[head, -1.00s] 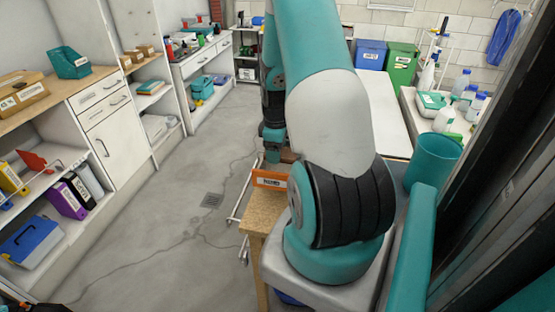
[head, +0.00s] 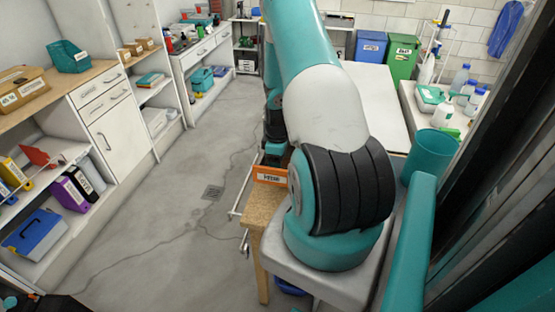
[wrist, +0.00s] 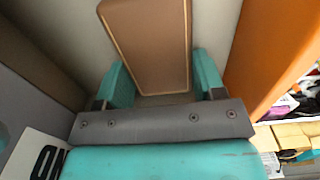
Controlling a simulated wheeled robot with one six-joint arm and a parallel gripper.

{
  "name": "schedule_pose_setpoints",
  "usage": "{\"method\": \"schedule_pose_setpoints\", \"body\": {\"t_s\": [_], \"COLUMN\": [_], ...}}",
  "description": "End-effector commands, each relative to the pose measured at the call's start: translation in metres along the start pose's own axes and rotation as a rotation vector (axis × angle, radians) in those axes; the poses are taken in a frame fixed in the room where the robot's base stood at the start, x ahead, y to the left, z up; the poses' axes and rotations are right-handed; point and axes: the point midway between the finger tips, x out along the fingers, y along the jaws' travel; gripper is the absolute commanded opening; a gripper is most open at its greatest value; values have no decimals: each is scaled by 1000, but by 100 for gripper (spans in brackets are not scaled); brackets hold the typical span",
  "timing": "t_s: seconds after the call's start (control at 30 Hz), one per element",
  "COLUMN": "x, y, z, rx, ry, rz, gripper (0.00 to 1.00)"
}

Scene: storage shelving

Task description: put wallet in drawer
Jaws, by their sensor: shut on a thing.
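The wallet (wrist: 150,45) is a flat brown piece with a paler edge line in the wrist view. My gripper (wrist: 163,80) has its two teal fingers on either side of the wallet and is shut on it. The wallet's near end lies between the fingers. In the head view my arm covers the place where the wallet would show. White drawers show in the cabinet (head: 110,90) at the left and in the far unit (head: 200,58); they look shut. I cannot tell which drawer the task names.
An orange labelled box (head: 270,177) stands on a wooden-topped table (head: 262,208) beside my arm. An orange surface (wrist: 275,50) is close right of the wallet in the wrist view. A teal cup (head: 431,155) stands at the right. The floor (head: 165,215) at left is clear.

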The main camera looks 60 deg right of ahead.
Motion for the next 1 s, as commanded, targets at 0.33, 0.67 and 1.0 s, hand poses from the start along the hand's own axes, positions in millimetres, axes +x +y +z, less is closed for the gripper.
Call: {"method": "schedule_pose_setpoints", "body": {"t_s": [0.33,0.67,1.0], "x": [2,-23,-91], "y": [0,1,1], "z": [0,0,0], "rx": [0,0,0], "ry": [0,2,2], "rz": [0,5,5], "gripper": [74,74,74]}}
